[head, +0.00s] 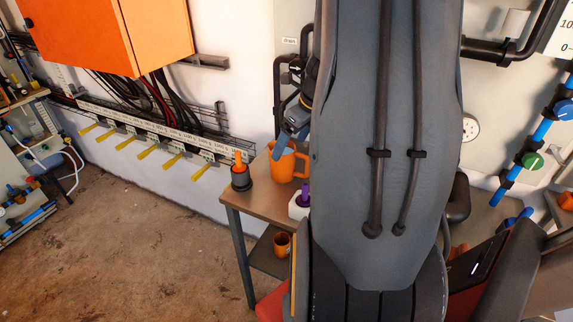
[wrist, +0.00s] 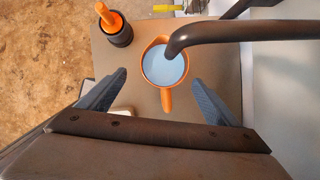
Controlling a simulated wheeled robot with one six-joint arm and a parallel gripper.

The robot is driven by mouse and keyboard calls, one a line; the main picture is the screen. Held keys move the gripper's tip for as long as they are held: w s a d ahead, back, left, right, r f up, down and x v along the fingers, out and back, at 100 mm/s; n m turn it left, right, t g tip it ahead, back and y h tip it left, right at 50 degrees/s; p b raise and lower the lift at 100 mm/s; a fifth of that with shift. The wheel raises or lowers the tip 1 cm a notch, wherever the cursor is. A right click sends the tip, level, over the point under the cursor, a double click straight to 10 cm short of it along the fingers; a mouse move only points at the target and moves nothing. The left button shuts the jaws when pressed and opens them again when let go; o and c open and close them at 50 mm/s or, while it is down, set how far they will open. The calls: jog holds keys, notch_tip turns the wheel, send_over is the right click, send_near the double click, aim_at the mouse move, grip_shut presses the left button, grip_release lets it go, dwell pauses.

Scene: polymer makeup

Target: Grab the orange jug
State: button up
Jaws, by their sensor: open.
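The orange jug (head: 284,167) stands upright on a small brown table (head: 256,199), partly hidden by my arm in the head view. In the wrist view I look down on the jug (wrist: 167,98). Its round opening shows a pale blue inside, and its handle points toward my gripper. My gripper (wrist: 161,82) is open, with one blue finger on each side of the handle and clear of it. In the head view my gripper (head: 293,123) is just above the jug, mostly hidden behind my arm.
A dark curved pipe (wrist: 215,32) reaches over the jug's opening from the right. A black pot with an orange top (head: 240,179) stands at the table's left corner. A white block with a purple top (head: 299,206) is near the front. An orange mug (head: 282,244) is on the lower shelf.

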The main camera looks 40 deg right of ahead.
aim_at(283, 157)
jog(key=shift+x, duration=4)
jog(key=shift+w+d+r, duration=0.1)
jog(key=shift+w+d, duration=0.05)
jog(key=shift+w, duration=0.05)
jog(key=shift+c, duration=0.3)
jog(key=c, duration=1.6)
jog(key=shift+c, duration=0.2)
jog(key=shift+r, duration=0.2)
